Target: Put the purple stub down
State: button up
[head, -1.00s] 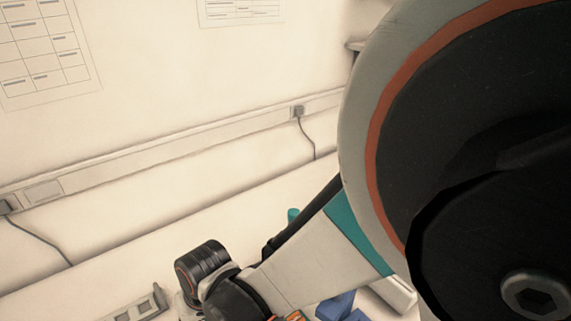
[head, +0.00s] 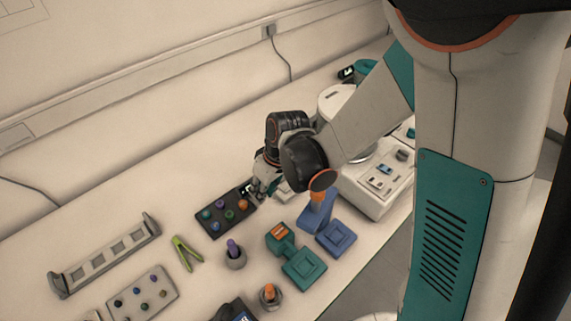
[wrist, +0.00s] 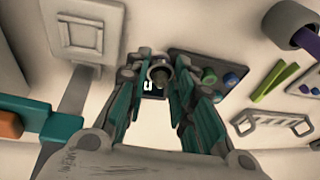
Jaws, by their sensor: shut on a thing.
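My gripper (head: 257,188) is at the far right end of a dark tray (head: 232,226) on the bench in the head view. In the wrist view my gripper (wrist: 160,80) has its fingers closed around a small grey round piece (wrist: 160,72), which looks like a stub. The dark tray holds several coloured stubs. It also shows in the wrist view (wrist: 190,58), just right of the fingers. A small dark display with white marks lies beneath the held piece.
A purple-handled tool (head: 232,247) stands in a grey holder near the tray. Green tweezers (head: 185,252), a grey rack (head: 105,258) and a light stub plate (head: 143,294) lie left. Teal and blue tools (head: 303,268) are in front. A white instrument (head: 372,195) stands right.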

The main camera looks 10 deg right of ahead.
jog(key=w+d, duration=0.2)
jog(key=d, duration=0.1)
jog(key=w+d, duration=0.1)
jog(key=shift+d, duration=0.3)
jog(key=w+d, duration=0.2)
jog(key=d, duration=0.1)
jog(key=shift+p, duration=0.4)
jog(key=shift+w+d+f+b, duration=0.1)
jog(key=shift+f+b, duration=0.35)
jog(key=shift+f, duration=0.3)
jog(key=shift+f, duration=0.2)
jog(key=o, duration=1)
jog(key=shift+r, duration=0.1)
